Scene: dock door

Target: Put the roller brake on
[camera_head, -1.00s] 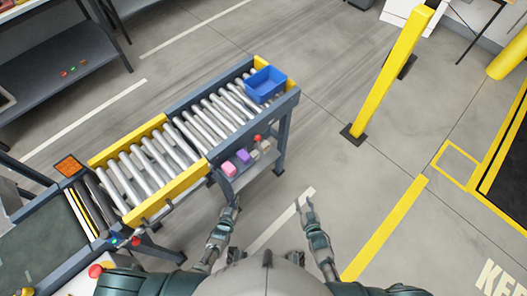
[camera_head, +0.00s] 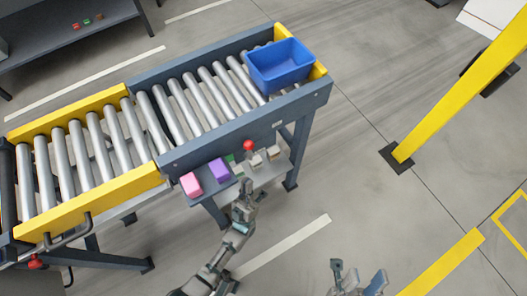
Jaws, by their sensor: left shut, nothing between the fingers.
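The roller conveyor (camera_head: 225,137) runs from lower left to upper right, with bare metal rollers. A red knob (camera_head: 248,145) shows at the front grey side rail, below the blue bin; it looks like the brake's handle, but its lever is too small to read. My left gripper (camera_head: 246,184) is shut and empty, just below the red knob in the picture and apart from it, near the shelf. My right gripper (camera_head: 357,277) is open and empty over the floor at the bottom, right of the conveyor.
A blue bin (camera_head: 280,66) sits on the rollers at the far right end. A low shelf (camera_head: 262,178) under the rail holds pink, purple and other small blocks. A yellow post (camera_head: 455,95) stands at the right. The floor between is free.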

